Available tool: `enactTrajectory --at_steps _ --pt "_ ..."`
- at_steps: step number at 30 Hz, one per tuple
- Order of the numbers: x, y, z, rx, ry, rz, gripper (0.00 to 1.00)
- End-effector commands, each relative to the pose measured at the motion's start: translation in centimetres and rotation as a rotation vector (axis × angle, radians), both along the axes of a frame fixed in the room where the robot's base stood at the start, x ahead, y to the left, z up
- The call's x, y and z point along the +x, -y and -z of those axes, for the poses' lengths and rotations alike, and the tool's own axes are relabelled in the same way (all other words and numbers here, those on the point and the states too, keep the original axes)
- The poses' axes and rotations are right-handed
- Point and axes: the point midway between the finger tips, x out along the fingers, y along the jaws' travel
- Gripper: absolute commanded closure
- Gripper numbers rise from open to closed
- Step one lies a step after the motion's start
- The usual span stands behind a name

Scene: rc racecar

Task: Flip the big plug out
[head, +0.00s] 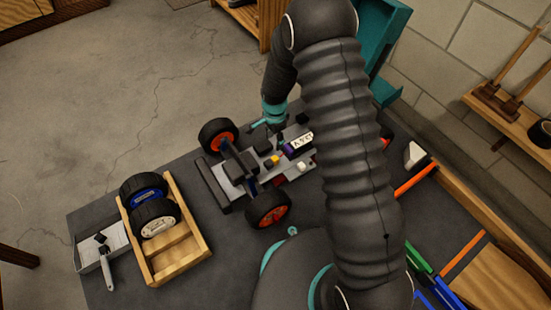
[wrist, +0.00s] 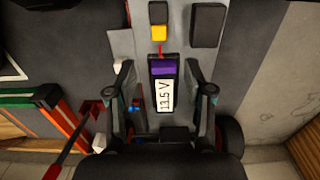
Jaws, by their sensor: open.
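The racecar chassis (head: 232,185) lies on the dark workbench, with its electronics facing up. A battery pack with a purple end and a "13.5 V" label (wrist: 165,92) sits on it and also shows in the head view (head: 299,145). A yellow plug (wrist: 159,33) sits beyond the battery's purple end, with a short red wire between them; yellow also shows in the head view (head: 272,161). I cannot tell for sure which part is the big plug. My gripper (wrist: 159,78) is open above the battery, one finger on each side. In the head view my arm hides part of the car.
Dark blocks (wrist: 208,25) stand beside the yellow plug. Orange-rimmed wheels (head: 268,208) flank the chassis. A wooden crate with loose wheels (head: 191,246) and a grey tray (head: 89,257) stand at left. Coloured bars (head: 420,258) lie at right.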

Motion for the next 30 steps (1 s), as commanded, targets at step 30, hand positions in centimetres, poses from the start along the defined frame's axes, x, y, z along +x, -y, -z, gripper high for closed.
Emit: enactTrajectory --at_steps 30 --pt "0.0 0.0 12.4 0.0 0.001 -0.002 0.48"
